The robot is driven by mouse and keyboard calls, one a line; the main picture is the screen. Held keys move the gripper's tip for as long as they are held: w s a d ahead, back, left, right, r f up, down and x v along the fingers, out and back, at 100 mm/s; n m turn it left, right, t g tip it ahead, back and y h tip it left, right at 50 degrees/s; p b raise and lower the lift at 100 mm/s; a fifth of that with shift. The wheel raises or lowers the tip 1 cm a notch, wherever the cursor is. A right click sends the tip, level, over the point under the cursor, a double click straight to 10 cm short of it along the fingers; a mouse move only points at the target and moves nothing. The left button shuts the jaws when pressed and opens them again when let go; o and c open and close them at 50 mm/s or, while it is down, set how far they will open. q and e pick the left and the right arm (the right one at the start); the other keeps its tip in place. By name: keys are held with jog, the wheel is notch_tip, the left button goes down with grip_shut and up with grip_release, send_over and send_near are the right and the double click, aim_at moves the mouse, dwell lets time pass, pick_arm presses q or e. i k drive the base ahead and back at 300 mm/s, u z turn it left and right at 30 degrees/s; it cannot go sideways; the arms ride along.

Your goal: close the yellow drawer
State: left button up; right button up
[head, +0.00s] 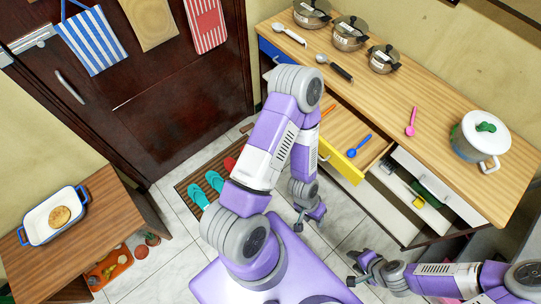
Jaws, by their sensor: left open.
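The yellow drawer (341,166) is pulled out of the wooden counter, with its front facing down-left. A blue spoon (360,146) lies in it, and part of an orange utensil (328,110) shows near its left end. My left gripper (310,224) is open and empty, below and left of the drawer front and apart from it. My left arm hides the left end of the drawer front. My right gripper (351,269) is open and empty, further below the drawer.
Pots and utensils stand on the counter (390,97). Slippers lie on a mat (184,187). A small table (105,195) with a tray stands at left.

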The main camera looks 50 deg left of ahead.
aim_at(344, 127)
jog(key=z, duration=0.35)
jog(key=k, duration=0.15)
jog(key=u, duration=1.05)
jog(key=i, duration=0.4)
jog(key=u, duration=0.25)
jog(key=k, duration=0.5)
jog(key=z, duration=0.5)
jog(key=i, duration=0.45)
jog(key=u, duration=0.15)
